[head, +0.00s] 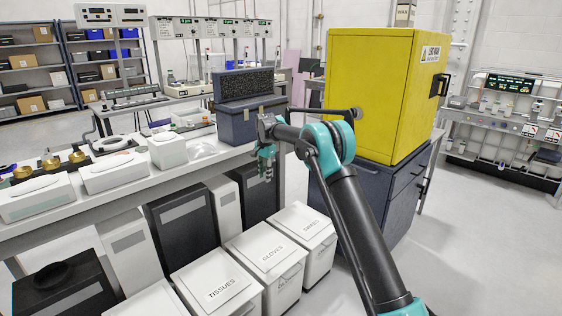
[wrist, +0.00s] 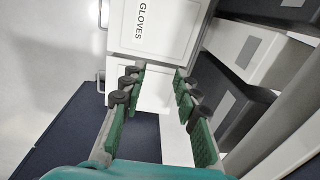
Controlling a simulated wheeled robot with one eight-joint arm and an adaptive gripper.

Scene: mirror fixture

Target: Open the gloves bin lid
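The gloves bin (head: 268,253) is a white box with a flat, closed lid lettered GLOVES. It stands on the floor between the tissues bin (head: 213,288) and the swabs bin (head: 304,224). In the wrist view the gloves bin (wrist: 180,38) is at the top, beyond my fingertips. My gripper (head: 266,164) hangs above and behind the row of bins, near the bench edge, apart from the gloves bin. In the wrist view my gripper (wrist: 158,86) has its fingers spread wide with nothing held. A white surface shows between them, partly hidden by the fingers.
A bench (head: 75,210) with white boxes runs along the left, with dark and white units under it. A yellow cabinet (head: 370,95) on a dark blue base (head: 365,195) stands to the right, close to my arm. Open floor lies in front of the bins.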

